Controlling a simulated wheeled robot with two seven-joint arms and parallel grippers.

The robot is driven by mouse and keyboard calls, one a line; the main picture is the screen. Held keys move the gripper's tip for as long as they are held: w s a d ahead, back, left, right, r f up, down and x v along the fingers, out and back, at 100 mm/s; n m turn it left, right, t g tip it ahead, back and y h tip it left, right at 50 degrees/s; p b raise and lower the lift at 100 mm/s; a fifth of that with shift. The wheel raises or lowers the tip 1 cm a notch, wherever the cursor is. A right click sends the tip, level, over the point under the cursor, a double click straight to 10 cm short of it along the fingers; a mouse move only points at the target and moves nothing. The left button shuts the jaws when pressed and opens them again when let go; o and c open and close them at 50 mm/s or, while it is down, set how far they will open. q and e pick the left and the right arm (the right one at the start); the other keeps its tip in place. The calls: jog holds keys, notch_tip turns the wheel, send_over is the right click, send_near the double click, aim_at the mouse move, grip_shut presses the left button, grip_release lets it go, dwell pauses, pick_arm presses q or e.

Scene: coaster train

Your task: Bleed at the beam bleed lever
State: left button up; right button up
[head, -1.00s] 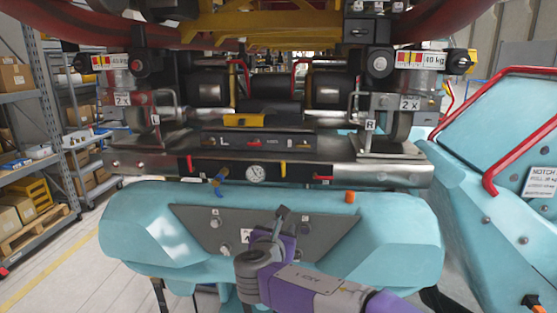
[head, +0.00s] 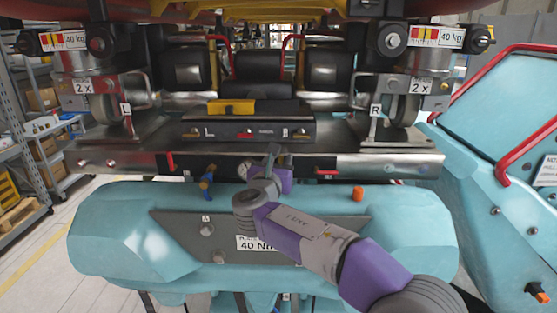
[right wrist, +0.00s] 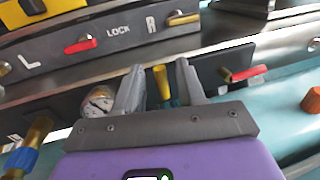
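The front beam (head: 400,164) runs across the middle of the head view. In the right wrist view a small yellow lever (right wrist: 161,82) on the beam shows between the fingers of my right gripper (right wrist: 159,72). The fingers stand apart, one on each side of the lever, with no clear contact. In the head view my right gripper (head: 272,152) is in front of the beam and hides this lever. The round gauge (right wrist: 100,100) is left of the fingers, partly covered. A red lever (right wrist: 248,73) is to the right. My left gripper is not in view.
Above the beam is a panel with L, LOCK and R marks (right wrist: 118,31) and small levers. A blue-handled valve (head: 206,181) hangs left of the gripper; an orange knob (head: 358,193) is right. The turquoise bumper (head: 110,225) lies below.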

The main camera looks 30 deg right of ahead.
jog(key=shift+w+d, duration=0.1)
jog(key=shift+w, duration=0.05)
jog(key=shift+c, duration=0.6)
grip_shut()
